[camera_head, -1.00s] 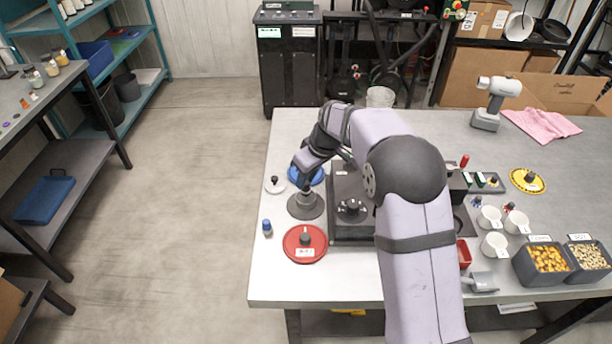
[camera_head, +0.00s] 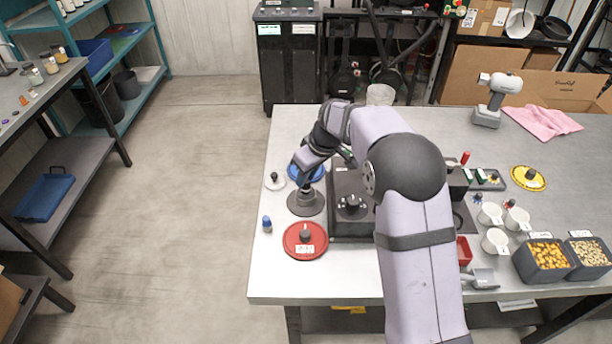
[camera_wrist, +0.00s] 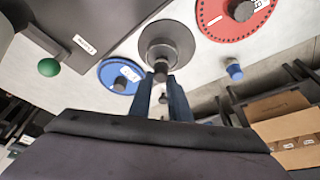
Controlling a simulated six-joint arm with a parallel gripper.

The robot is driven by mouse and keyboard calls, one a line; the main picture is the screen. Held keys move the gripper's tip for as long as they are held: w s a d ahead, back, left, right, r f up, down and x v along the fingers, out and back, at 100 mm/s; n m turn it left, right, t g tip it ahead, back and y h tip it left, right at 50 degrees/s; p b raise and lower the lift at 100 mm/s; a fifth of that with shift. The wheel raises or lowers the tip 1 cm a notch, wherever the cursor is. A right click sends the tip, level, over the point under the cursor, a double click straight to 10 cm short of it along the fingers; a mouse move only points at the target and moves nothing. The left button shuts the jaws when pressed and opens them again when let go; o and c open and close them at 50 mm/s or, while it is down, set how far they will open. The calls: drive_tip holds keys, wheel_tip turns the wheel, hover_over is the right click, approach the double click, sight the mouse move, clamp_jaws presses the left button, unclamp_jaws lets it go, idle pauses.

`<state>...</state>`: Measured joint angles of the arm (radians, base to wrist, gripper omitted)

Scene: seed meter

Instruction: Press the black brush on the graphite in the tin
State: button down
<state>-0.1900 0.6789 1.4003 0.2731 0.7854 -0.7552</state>
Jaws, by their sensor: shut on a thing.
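My gripper (camera_wrist: 160,88) is shut on the dark handle of the black brush (camera_wrist: 161,70). In the wrist view the brush's round dark head lies over the round grey tin (camera_wrist: 148,33), inside its rim. The tin also shows in the head view (camera_head: 306,207), on the left part of the bench, with my gripper (camera_head: 306,186) above it, pointing down. The brush head covers the middle of the tin and hides most of the graphite. It looks in or very close to contact; I cannot tell how hard it presses.
A red disc (camera_head: 293,250) lies in front of the tin and a blue disc (camera_head: 296,168) behind it. The dark seed meter (camera_head: 347,226) is close on the right.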

drive_tip(key=shift+f+b, duration=0.35)
drive_tip(key=shift+f, duration=0.2)
idle(1.4)
drive_tip(key=shift+r+p, duration=2.6)
drive_tip(key=shift+r, duration=0.95)
drive_tip(key=shift+d, duration=0.1)
drive_tip(key=s+d+r+m+t+h, duration=0.1)
drive_tip(key=s+d+r+m, duration=0.1)
drive_tip(key=s+d+r, duration=0.35)
drive_tip(key=s+d+r+m, duration=0.2)
drive_tip(key=d+r+m, duration=0.1)
drive_tip(key=d, duration=0.5)
drive_tip(key=s+d+r+m+h, duration=0.1)
drive_tip(key=s+d+m, duration=0.3)
drive_tip(key=s+d, duration=0.4)
drive_tip(key=s+r, duration=0.1)
drive_tip(key=s, duration=0.2)
drive_tip(key=shift+s+d+r+h, duration=0.15)
drive_tip(key=shift+s+d+h, duration=0.2)
drive_tip(key=shift+s+h, duration=0.05)
